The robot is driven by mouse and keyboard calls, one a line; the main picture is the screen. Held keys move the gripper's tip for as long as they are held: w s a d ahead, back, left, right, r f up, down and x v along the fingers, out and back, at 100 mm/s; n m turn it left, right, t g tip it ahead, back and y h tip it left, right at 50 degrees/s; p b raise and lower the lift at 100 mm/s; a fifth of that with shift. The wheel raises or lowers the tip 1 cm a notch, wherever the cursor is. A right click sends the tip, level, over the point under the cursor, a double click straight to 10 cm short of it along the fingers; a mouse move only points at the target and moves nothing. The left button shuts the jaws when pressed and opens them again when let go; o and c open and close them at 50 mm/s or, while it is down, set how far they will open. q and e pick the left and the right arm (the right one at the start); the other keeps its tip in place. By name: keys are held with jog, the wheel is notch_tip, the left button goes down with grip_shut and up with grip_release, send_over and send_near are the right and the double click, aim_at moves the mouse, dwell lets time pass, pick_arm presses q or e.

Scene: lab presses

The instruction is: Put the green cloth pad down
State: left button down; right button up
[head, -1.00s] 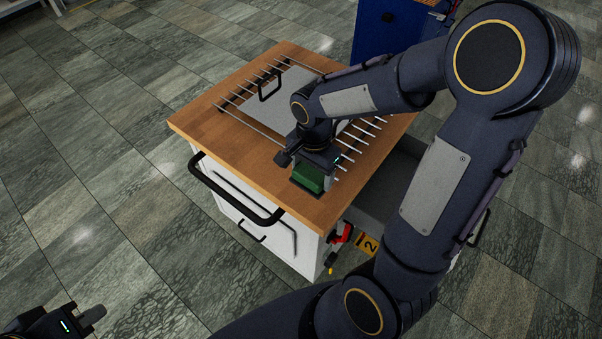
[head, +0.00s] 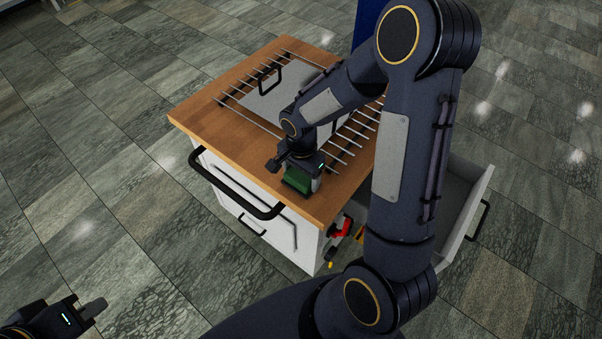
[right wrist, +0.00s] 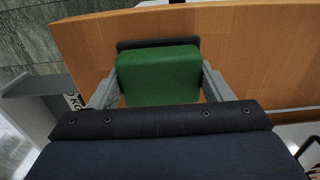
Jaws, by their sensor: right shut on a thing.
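The green cloth pad (head: 297,180) is at the near corner of the wooden cart top (head: 205,118). My right gripper (head: 302,177) is shut on it, a finger on each side. In the right wrist view the pad (right wrist: 160,74) sits between the two grey fingers, with a dark strip at its far edge and the wooden top beneath. I cannot tell whether the pad touches the wood. My left gripper (head: 88,308) is at the lower left, over the floor and away from the cart; its finger opening cannot be made out.
A wire rack (head: 346,157) and a grey plate with a black handle (head: 270,78) lie on the cart top behind the pad. A black bar handle (head: 235,195) runs along the cart's front. An open drawer (head: 462,215) sticks out at right. The top's left part is clear.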

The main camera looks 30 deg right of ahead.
aim_at(301, 174)
jog(key=o, duration=1)
jog(key=shift+f, duration=0.1)
jog(key=shift+w+r, duration=0.1)
jog(key=shift+r, duration=0.55)
notch_tip(301, 174, up, 11)
jog(key=s+a+r+n+t+y, duration=0.2)
jog(key=s+r+n, duration=0.1)
jog(key=s+n, duration=0.3)
jog(key=s+a+r+n+t+y, duration=0.1)
jog(key=s+a+r+n+t, duration=0.1)
jog(key=s, duration=0.9)
jog(key=r+n+t, duration=0.1)
jog(key=r+n, duration=0.1)
jog(key=n, duration=0.1)
jog(key=shift+n+t+y, duration=0.3)
jog(key=shift+n+y, duration=0.1)
